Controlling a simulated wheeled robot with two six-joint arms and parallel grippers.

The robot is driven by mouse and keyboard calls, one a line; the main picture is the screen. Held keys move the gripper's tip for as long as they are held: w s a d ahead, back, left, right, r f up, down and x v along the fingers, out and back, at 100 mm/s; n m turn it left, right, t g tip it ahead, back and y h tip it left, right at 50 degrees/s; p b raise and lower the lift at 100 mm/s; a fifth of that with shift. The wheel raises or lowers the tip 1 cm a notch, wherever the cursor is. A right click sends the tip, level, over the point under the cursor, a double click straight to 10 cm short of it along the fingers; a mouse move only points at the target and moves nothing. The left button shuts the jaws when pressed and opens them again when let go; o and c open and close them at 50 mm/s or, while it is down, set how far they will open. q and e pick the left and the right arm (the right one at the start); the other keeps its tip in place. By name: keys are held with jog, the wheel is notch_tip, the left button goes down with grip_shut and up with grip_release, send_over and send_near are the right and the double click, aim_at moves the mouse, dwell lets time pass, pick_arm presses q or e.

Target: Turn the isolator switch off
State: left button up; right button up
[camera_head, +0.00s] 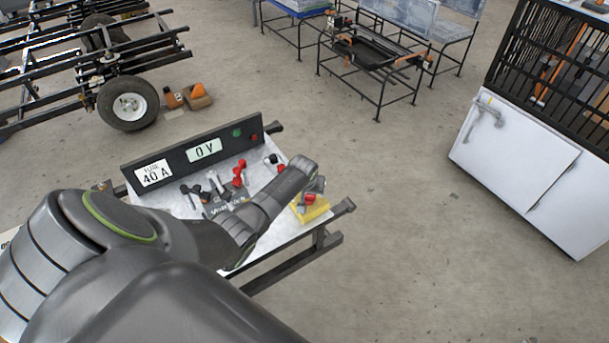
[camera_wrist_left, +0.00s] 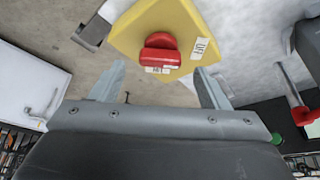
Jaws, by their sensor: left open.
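The isolator switch is a yellow plate (camera_head: 314,213) with a red knob (camera_head: 310,198), at the right end of the white bench panel in the head view. In the left wrist view the yellow plate (camera_wrist_left: 190,25) fills the top middle, with the red knob (camera_wrist_left: 160,50) on it. A label on the plate right of the knob reads OFF; a small white label on the knob is too small to read. My left gripper (camera_wrist_left: 160,70) is open, its two fingers apart on either side of the knob. Contact cannot be told. My right gripper is out of view.
A black panel (camera_head: 221,148) with "40 A" and "0 V" signs and green and red buttons backs the bench. Red and black clamps (camera_head: 239,174) lie on the white top left of the switch. A white cabinet (camera_head: 520,170) stands right, with clear floor between.

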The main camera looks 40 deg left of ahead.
pick_arm(q)
jog(key=v, duration=1.4)
jog(key=shift+s+r+p, duration=0.2)
jog(key=shift+r+p, duration=0.15)
jog(key=shift+p, duration=0.1)
jog(key=s+d+r+m, duration=0.1)
jog(key=s+d+m, duration=0.1)
jog(key=s, duration=1.4)
jog(key=s+d+r+m, duration=0.1)
jog(key=s+d+m, duration=0.15)
jog(key=s, duration=1.25)
notch_tip(320, 180, down, 27)
jog(key=a+g+b, duration=0.1)
jog(key=g+b, duration=0.1)
jog(key=s+d+f+b, duration=0.1)
jog(key=s+f, duration=1.4)
jog(key=f, duration=0.2)
jog(key=shift+s+g+h, duration=0.4)
